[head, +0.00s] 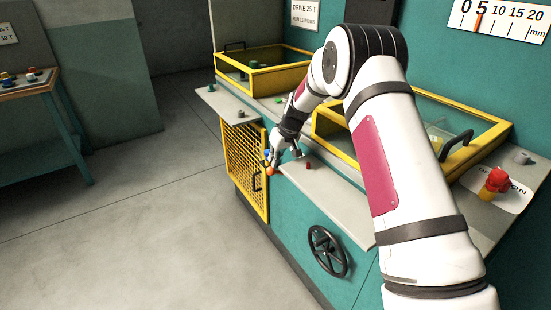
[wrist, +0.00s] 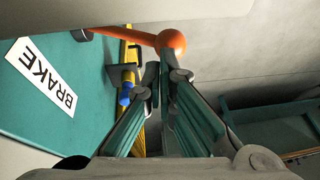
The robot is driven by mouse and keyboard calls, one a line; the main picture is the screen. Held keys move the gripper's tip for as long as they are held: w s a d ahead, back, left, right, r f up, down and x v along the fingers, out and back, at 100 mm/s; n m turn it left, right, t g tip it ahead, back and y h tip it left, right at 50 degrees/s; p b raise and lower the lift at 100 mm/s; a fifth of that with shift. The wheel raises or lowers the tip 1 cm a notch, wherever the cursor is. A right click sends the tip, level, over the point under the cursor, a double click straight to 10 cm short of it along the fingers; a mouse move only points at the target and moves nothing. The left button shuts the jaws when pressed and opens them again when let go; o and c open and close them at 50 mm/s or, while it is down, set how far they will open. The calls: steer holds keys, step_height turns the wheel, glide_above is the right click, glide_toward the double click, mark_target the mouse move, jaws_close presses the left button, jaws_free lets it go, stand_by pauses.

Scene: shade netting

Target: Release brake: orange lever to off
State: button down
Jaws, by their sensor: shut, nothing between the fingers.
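The orange lever is a rod ending in a round ball knob (wrist: 171,43), at the top of the wrist view; its rod runs left from the knob toward a dark mount. In the head view the orange knob (head: 270,171) shows small beside the front of the teal machine. My gripper (wrist: 163,74) is shut and empty, its fingertips close below the knob in the wrist view. I cannot tell whether they touch it. A white label reading BRAKE (wrist: 41,76) sits on the teal panel left of the lever. No off marking is readable.
A yellow mesh door (head: 246,165) and a black handwheel (head: 327,251) are on the machine front. A grey ledge (head: 325,192) lies above the wheel. A red mushroom button (head: 495,180) is at right. The floor at left is clear up to a side bench (head: 35,87).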

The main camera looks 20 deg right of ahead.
mark_target(268, 169)
steer(key=shift+a+f, duration=0.1)
steer(key=shift+a, duration=0.05)
steer(key=shift+s+a+f+h, duration=0.1)
steer(key=shift+a+f+h, duration=0.05)
steer(key=shift+h, duration=0.15)
steer(key=shift+s+a+f, duration=0.1)
steer(key=shift+a+f, duration=0.1)
steer(key=shift+s+a+f+n+t+h, duration=0.15)
steer(key=shift+a+f+t+h, duration=0.1)
steer(key=shift+a+f+h, duration=0.25)
steer(key=shift+s+a+f+n+t+h, duration=0.15)
steer(key=shift+a+f+t+h, duration=0.1)
steer(key=shift+a+f+h, duration=0.2)
step_height(268, 169, down, 11)
steer(key=a+n+t+h+b, duration=0.1)
steer(key=a+t+h+b, duration=0.1)
steer(key=h+b, duration=0.4)
steer(key=shift+s+r+n+t+h+b, duration=0.15)
steer(key=shift+s+n+t+h+b, duration=0.2)
steer(key=shift+h, duration=0.3)
